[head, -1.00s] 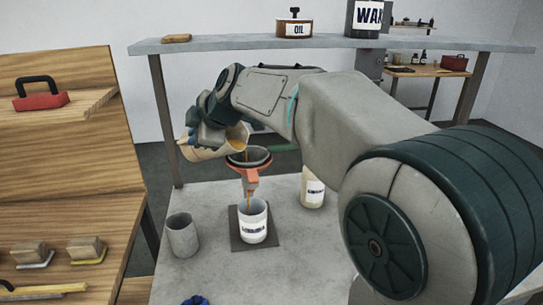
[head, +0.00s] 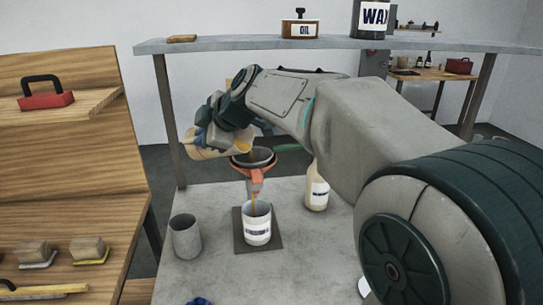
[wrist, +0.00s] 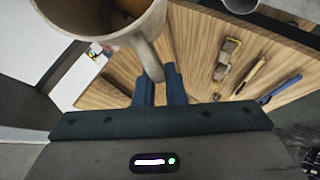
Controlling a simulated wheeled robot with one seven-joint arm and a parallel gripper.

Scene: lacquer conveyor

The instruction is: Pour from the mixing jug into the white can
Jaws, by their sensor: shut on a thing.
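The beige mixing jug (head: 203,153) is tilted toward the right, with amber liquid at its lip, above a dark funnel (head: 252,158) in an orange-red holder (head: 256,176). A thin amber stream runs from the funnel's bottom into the white can (head: 257,224). The can stands upright on a dark square plate (head: 241,244); its fill level is hard to tell. My gripper (head: 221,138) is shut on the jug's handle. In the wrist view, blue fingers (wrist: 160,86) close on the handle (wrist: 148,58) below the jug's body (wrist: 100,22).
A grey empty-looking cup (head: 186,240) stands left of the can. A pale labelled bottle (head: 317,190) stands to the right, close to my arm. A shelf (head: 230,45) crosses behind, holding an oil jar (head: 300,29) and a wax tin (head: 371,18). A wooden bench (head: 75,220) with tools is left.

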